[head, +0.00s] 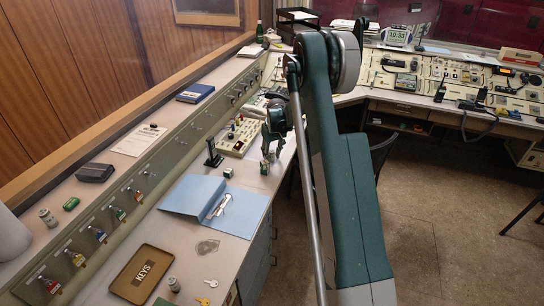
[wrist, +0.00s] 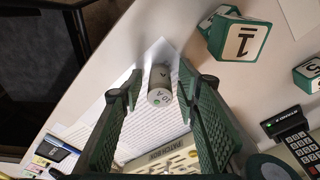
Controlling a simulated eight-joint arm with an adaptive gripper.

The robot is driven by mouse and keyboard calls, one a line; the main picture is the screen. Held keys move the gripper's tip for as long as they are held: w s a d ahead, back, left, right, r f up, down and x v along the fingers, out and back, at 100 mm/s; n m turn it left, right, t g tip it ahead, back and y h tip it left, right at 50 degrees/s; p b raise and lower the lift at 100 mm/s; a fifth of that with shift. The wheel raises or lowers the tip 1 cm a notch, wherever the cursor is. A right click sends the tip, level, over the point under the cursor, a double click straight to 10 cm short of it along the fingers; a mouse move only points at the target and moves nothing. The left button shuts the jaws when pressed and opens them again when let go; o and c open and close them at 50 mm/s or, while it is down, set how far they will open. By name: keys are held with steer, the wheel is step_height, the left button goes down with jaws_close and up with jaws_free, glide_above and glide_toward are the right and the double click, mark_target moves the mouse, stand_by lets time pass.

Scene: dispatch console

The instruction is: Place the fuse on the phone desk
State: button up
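A grey cylindrical fuse (wrist: 159,78) with dark lettering and a green mark on its end shows between my fingers in the wrist view, over a white printed sheet. My gripper (wrist: 160,82) is open, with a gap on both sides of the fuse. In the head view my gripper (head: 272,148) is low over the left counter, beside a cream keyed panel (head: 240,137). The fuse is hard to make out there. The console at the back right (head: 420,100) carries radios and a corded handset (head: 477,107); I cannot tell which surface is the phone desk.
A white cube with green edges marked 1 (wrist: 240,38) and another cube (wrist: 309,74) stand near my fingers. A keypad unit (wrist: 296,140) is close by.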

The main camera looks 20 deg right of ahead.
steer(key=shift+r, duration=0.15)
step_height(320, 180, up, 12)
steer(key=s+p, duration=0.1)
steer(key=p, duration=0.1)
steer(key=shift+s, duration=0.4)
stand_by(0.6)
steer(key=s+a+r+t, duration=0.1)
steer(key=s+a+r, duration=0.7)
steer(key=s+r, duration=0.35)
steer(key=s+a+r+t, duration=0.1)
steer(key=s+a+r, duration=0.7)
steer(key=s+r, duration=0.35)
steer(key=s+a+t, duration=0.1)
steer(key=s+a, duration=0.2)
steer(key=s, duration=0.6)
steer(key=s+a+f+t, duration=0.1)
steer(key=s+a, duration=0.2)
steer(key=s, duration=0.7)
steer(key=s+a+t, duration=0.1)
steer(key=s+a, duration=0.3)
steer(key=s, duration=0.6)
steer(key=shift+s+f, duration=0.2)
